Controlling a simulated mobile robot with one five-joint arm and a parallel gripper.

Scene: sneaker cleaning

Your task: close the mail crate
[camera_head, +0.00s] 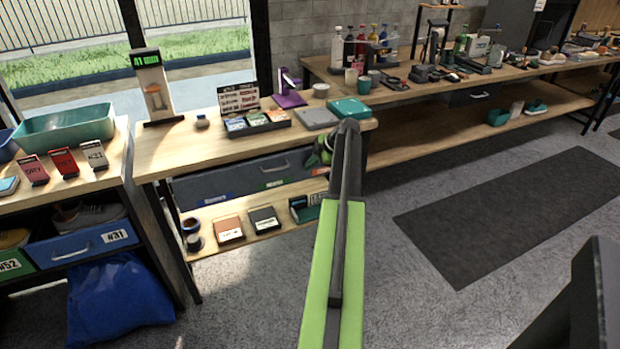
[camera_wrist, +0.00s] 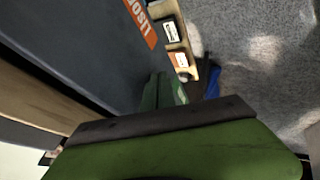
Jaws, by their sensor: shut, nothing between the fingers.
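A wide dark grey drawer-like crate (camera_head: 230,184) with a grey handle and coloured labels sits under the middle counter; I take it for the mail crate, though no label reading "mail" is legible. Its dark front (camera_wrist: 75,45) and an orange label fill the upper left of the wrist view. My gripper (camera_head: 325,150), green and dark, is at the right end of this front, partly hidden by my arm. In the wrist view the gripper's fingers (camera_wrist: 165,90) are shut and empty, close beside the front. I cannot tell whether they touch it or how far the crate stands out.
The counter (camera_head: 185,145) above holds a sign, cards and a teal box. Boxes (camera_head: 229,229) stand on the shelf below. A blue crate (camera_head: 85,246) and blue bag (camera_head: 120,300) are at left. The floor right of my arm is clear, with a dark mat (camera_head: 510,210).

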